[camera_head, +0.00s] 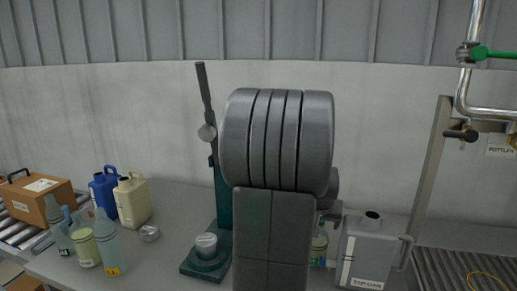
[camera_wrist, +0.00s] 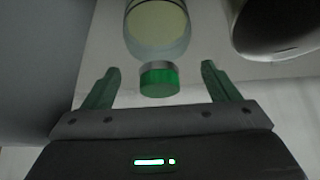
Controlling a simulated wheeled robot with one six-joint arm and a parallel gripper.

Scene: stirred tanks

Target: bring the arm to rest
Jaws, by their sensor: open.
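In the wrist view my gripper (camera_wrist: 158,84) is open, with its two green fingers spread apart. A bottle with a green-sided cap (camera_wrist: 160,80) and pale yellow-green contents (camera_wrist: 157,25) shows beyond and between the fingertips; the fingers do not visibly touch it. In the head view my own grey arm fills the middle and hides the gripper. Part of a bottle with green contents (camera_head: 318,246) shows just right of the arm.
A grey can labelled "TOP CAN" (camera_head: 366,255) stands right of my arm. A green press-like stand (camera_head: 207,262) is close on the left. Bottles (camera_head: 107,245), a blue jug (camera_head: 104,190), a cream jug (camera_head: 133,200) and a cardboard box (camera_head: 37,199) are farther left.

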